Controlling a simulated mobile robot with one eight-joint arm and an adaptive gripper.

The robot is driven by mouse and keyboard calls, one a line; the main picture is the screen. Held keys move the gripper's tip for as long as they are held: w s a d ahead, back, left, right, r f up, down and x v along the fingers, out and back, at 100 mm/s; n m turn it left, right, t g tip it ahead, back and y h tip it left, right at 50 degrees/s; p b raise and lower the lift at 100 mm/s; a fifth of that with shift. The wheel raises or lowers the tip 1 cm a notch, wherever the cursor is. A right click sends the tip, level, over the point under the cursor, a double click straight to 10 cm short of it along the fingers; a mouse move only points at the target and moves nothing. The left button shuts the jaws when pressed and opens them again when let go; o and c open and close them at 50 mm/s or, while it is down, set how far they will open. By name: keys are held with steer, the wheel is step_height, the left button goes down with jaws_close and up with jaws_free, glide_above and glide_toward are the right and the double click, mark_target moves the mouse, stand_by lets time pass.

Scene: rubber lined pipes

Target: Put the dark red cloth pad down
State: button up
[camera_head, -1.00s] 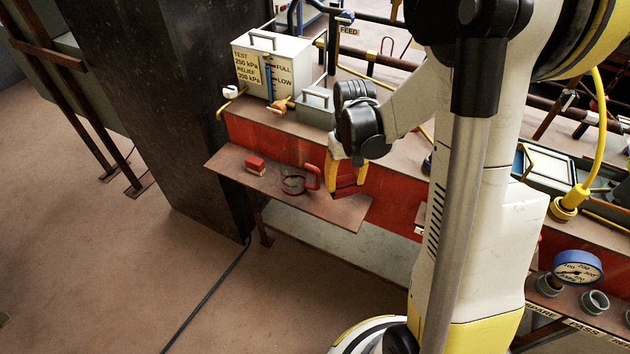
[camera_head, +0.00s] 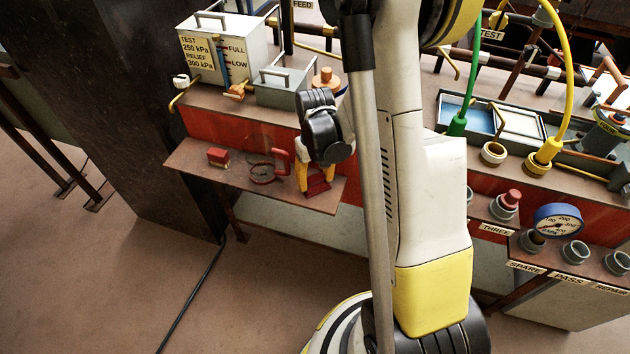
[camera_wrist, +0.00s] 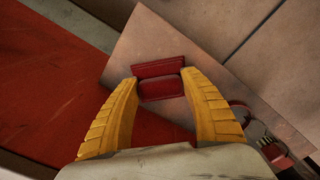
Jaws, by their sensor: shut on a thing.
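The dark red cloth pad (camera_head: 318,185) is between the yellow fingers of my gripper (camera_head: 317,181), over the right end of a narrow brown shelf (camera_head: 213,172). In the wrist view the pad (camera_wrist: 161,88) shows as a folded or stepped dark red piece between the two fingertips (camera_wrist: 160,79), with the pale shelf surface (camera_wrist: 150,42) behind it. My gripper is shut on the pad. The pad is at or very near the shelf surface; I cannot tell whether it touches.
A small red block (camera_head: 218,156) and a ring with a red handle (camera_head: 263,174) lie on the shelf left of my gripper. A red panel (camera_head: 235,131) rises behind. A white test box (camera_head: 213,50) stands above. The shelf's front edge is open to the floor.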

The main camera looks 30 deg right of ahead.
mark_target(315, 178)
steer(key=shift+f, duration=0.1)
steer(key=o, duration=1.2)
step_height(315, 178, up, 12)
steer(key=p, duration=0.5)
steer(key=s+a+r+t, duration=0.3)
steer(key=s+a+r, duration=0.2)
steer(key=r, duration=0.3)
steer(key=s+a+r+n+t, duration=0.1)
steer(key=s+a+r+t, duration=0.3)
steer(key=a+r, duration=0.4)
steer(key=shift+s+a, duration=0.25)
steer(key=shift+s, duration=0.55)
steer(key=shift+f, duration=0.1)
